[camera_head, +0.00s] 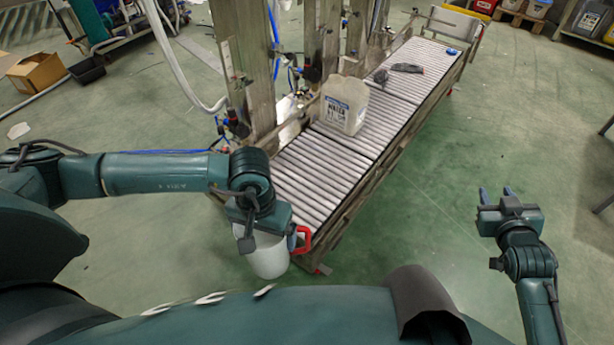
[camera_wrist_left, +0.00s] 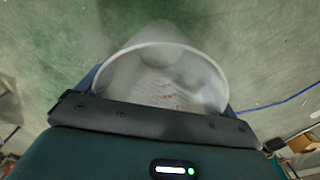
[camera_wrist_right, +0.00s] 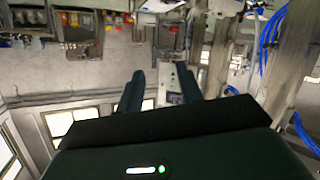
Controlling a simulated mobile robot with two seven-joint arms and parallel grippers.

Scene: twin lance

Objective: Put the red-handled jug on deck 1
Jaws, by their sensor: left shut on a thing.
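The red-handled jug (camera_head: 268,258) is a pale, open-topped jug with a red handle (camera_head: 301,240) on its right side. My left gripper (camera_head: 263,228) is shut on it and holds it in front of the near end of the roller conveyor (camera_head: 312,180). In the left wrist view I look into the open mouth of the jug (camera_wrist_left: 165,88), with faint red marks inside. No label naming deck 1 is readable; the conveyor is the only deck-like surface near the jug. My right gripper (camera_head: 495,193) is open and empty over the floor at the right.
A pale water canister (camera_head: 343,104) stands on the conveyor's middle section. Dark items (camera_head: 407,68) and a blue piece (camera_head: 452,51) lie farther along. Posts and a white hose line the left side. The near rollers are bare.

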